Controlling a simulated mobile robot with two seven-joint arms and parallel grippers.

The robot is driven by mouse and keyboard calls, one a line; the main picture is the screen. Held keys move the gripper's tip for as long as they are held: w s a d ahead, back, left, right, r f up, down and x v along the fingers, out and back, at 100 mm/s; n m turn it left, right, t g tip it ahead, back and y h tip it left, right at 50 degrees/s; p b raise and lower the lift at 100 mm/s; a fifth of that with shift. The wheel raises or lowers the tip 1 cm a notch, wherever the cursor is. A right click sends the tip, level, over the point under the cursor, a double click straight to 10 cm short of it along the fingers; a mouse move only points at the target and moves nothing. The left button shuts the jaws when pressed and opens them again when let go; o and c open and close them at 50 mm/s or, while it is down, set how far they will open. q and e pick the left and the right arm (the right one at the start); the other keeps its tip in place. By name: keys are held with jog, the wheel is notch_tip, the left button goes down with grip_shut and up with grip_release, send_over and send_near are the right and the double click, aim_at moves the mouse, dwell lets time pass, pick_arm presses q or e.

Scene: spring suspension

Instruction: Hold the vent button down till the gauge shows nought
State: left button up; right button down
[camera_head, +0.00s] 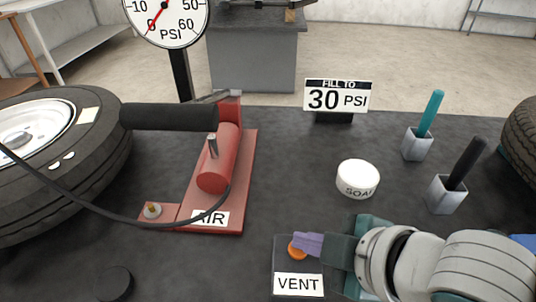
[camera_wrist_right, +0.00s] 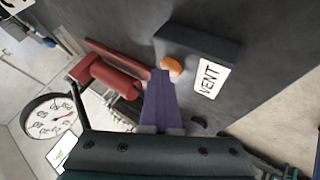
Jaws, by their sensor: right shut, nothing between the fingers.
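The orange vent button (camera_head: 297,251) sits on a dark box with a white VENT label (camera_head: 298,284) at the lower middle of the head view. My right gripper (camera_head: 296,243) is shut and empty, its purple fingertips at the button and partly covering it. In the right wrist view the fingertips (camera_wrist_right: 160,76) overlap the edge of the orange button (camera_wrist_right: 172,66); I cannot tell how far it is pressed. The gauge (camera_head: 184,30) stands at the top left, its top cut off. Its red needle points to the lower left, below the 10, near the scale's low end. My left gripper is out of view.
A red air pump (camera_head: 220,160) with a black handle and hose stands left of the button. A tyre (camera_head: 105,145) lies at the left. A white soap tub (camera_head: 358,180), two holders with brushes (camera_head: 445,195) and a FILL TO 30 PSI sign (camera_head: 338,96) stand behind my right arm.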

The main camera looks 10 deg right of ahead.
dwell(0.8)
jog(key=shift+r+p, duration=0.2)
jog(key=shift+p, duration=0.1)
jog(key=shift+r+p, duration=0.7)
jog(key=shift+p, duration=0.05)
notch_tip(320, 180, up, 5)
jog(key=p, duration=0.5)
jog(key=shift+r+p, duration=0.1)
jog(key=shift+p, duration=0.2)
